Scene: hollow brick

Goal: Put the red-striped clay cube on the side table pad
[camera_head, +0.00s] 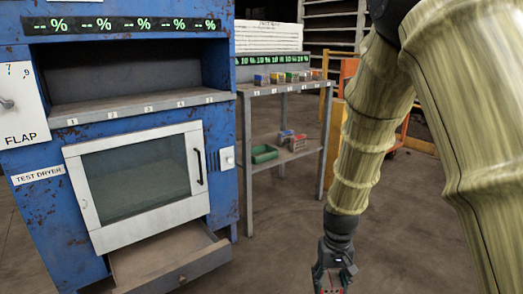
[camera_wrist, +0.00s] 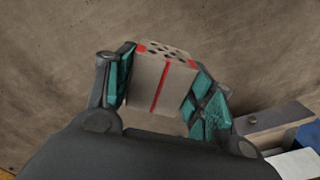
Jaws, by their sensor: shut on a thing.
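The clay cube (camera_wrist: 147,90) is beige, with a red stripe down its side, red marks at its top corners and several dark holes in its top face. My gripper (camera_wrist: 164,66) is shut on it, with teal finger pads against two opposite sides. In the head view my gripper (camera_head: 334,278) hangs low at the bottom edge, and the cube is mostly cut off there. The side table (camera_head: 300,87) stands at the back middle, well apart from my gripper. Numbered labels run along its front edge; I cannot make out a separate pad on it.
A blue test dryer (camera_head: 222,185) stands at left, its glazed door (camera_head: 135,180) shut and its bottom drawer (camera_head: 175,270) pulled out. Several small coloured blocks (camera_head: 277,77) line the side table's top. A green tray (camera_head: 264,153) lies on its lower shelf. The floor between is clear.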

